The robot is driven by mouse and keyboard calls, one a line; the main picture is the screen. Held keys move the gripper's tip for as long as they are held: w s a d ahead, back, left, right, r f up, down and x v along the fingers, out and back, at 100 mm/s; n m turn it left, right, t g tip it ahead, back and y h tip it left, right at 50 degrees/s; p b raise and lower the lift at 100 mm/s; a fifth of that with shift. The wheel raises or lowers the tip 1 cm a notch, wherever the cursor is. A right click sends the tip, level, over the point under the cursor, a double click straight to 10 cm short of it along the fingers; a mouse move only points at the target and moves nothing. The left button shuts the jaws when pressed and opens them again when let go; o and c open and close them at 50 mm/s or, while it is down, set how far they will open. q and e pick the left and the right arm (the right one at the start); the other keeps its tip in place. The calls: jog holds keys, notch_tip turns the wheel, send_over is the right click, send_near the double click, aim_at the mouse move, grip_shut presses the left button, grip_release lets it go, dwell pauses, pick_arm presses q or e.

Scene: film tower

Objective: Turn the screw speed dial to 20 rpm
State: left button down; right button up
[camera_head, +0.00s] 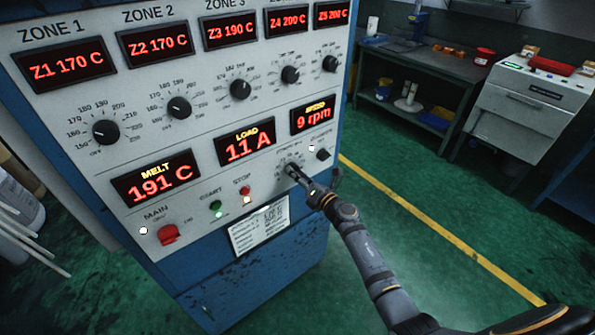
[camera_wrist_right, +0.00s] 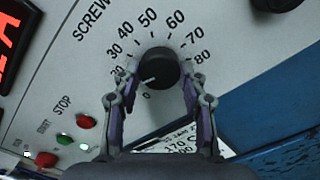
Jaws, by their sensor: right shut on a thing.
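The screw speed dial (camera_wrist_right: 158,66) is a black round knob on the white panel, with a printed scale up to 80 around it. Its white pointer line points to the lower left, between 0 and 20. My right gripper (camera_wrist_right: 160,80) is shut on the dial, one finger on each side. In the head view, my right gripper (camera_head: 297,174) reaches the panel's lower right and mostly hides the dial. The speed display (camera_head: 314,115) reads 9 rpm. My left gripper is not in view.
Left of the dial are the red stop button (camera_head: 245,191), the green start button (camera_head: 215,206) and the red main switch (camera_head: 168,234). A black knob (camera_head: 322,154) sits to the right. A paper label (camera_head: 260,226) is below. A workbench (camera_head: 420,62) stands behind.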

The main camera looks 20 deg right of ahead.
jog(key=shift+m+p, duration=0.7)
jog(key=shift+m, duration=0.9)
jog(key=o, duration=1.1)
jog(key=shift+o, duration=0.2)
jog(key=v, duration=1.2)
